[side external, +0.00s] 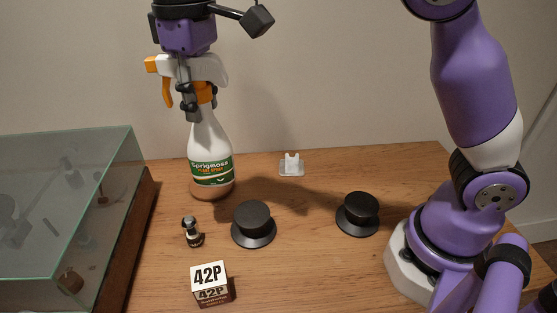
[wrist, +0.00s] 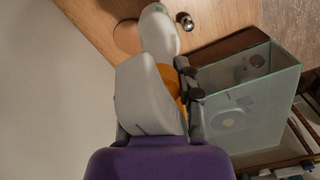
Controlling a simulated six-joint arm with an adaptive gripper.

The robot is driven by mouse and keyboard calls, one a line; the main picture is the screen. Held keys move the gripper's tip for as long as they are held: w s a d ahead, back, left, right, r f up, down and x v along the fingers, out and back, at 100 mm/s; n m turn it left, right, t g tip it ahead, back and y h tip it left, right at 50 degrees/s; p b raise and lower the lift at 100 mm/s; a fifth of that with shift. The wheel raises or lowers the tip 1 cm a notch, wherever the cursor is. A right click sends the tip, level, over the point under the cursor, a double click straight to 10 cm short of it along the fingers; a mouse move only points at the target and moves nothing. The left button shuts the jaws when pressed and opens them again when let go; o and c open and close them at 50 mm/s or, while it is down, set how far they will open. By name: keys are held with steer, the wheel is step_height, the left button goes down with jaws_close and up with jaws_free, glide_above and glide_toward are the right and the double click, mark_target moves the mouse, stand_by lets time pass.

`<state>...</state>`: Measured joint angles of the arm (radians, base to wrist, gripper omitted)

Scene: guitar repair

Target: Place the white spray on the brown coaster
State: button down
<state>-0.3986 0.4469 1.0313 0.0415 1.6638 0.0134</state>
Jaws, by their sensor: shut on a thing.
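The white spray (side external: 208,140) is a white bottle with a green label, a white head and an orange trigger. It hangs nearly upright, tilted slightly, below my gripper (side external: 190,98), which is shut on its head. In the wrist view, the spray (wrist: 158,34) points away from my gripper toward the table. The round brown coaster (wrist: 124,38) shows partly beside the bottle there, the rest hidden behind it. In the side view, brown shows at the bottle's lower end, and I cannot tell whether the bottle touches the coaster.
A glass case (side external: 70,200) with a wooden base stands at the left. A small dark bottle (side external: 192,232), a 42P box (side external: 211,284) and two black round hat-shaped pieces (side external: 254,222) stand nearby. A small white holder (side external: 291,165) sits by the wall. The table's right rear is clear.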

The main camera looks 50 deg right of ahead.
steer(key=w+d+f, duration=0.6)
steer(key=d+f, duration=0.1)
steer(key=f, duration=0.2)
steer(key=shift+w+d+f, duration=0.15)
steer(key=shift+d+f, duration=0.15)
steer(key=shift+f, duration=0.2)
steer(key=c, duration=0.5)
jaws_free()
steer(key=shift+c, duration=0.2)
